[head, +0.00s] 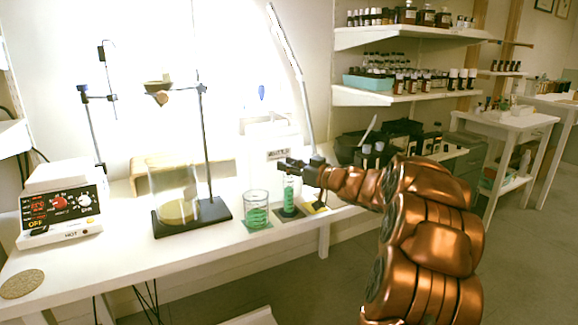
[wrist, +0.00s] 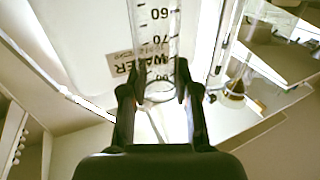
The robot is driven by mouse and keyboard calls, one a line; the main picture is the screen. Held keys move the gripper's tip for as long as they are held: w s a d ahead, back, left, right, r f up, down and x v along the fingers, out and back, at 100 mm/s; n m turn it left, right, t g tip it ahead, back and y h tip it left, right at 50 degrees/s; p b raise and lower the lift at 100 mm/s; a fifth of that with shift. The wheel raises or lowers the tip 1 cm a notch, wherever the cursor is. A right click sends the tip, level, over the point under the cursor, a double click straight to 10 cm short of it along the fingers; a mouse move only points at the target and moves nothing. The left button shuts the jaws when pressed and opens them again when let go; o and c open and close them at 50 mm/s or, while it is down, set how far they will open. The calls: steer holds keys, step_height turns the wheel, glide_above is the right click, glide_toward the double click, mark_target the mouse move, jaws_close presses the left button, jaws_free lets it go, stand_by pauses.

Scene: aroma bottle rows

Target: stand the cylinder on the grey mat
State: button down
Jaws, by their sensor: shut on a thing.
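The clear graduated cylinder (head: 289,194) with green markings or contents is upright at the right part of the bench in the head view. My gripper (head: 291,166) is shut around its upper part. In the wrist view, the cylinder (wrist: 157,35) with printed numbers stands between the two fingers of my gripper (wrist: 158,90). The grey mat (head: 294,217) lies directly under the cylinder. The cylinder's base is at or very near the mat; I cannot tell whether it touches.
A beaker (head: 257,210) with green contents stands just left of the cylinder. A yellow patch (head: 315,208) lies to the right. A large white water container (head: 262,140) is behind. A stand with a dark base (head: 218,212) and a hot plate (head: 60,205) are further left.

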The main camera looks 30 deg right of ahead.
steer(key=c, duration=0.9)
jaws_free()
steer(key=shift+o, duration=0.2)
steer(key=p+v, duration=0.2)
steer(key=v, duration=1)
steer(key=shift+r, duration=0.1)
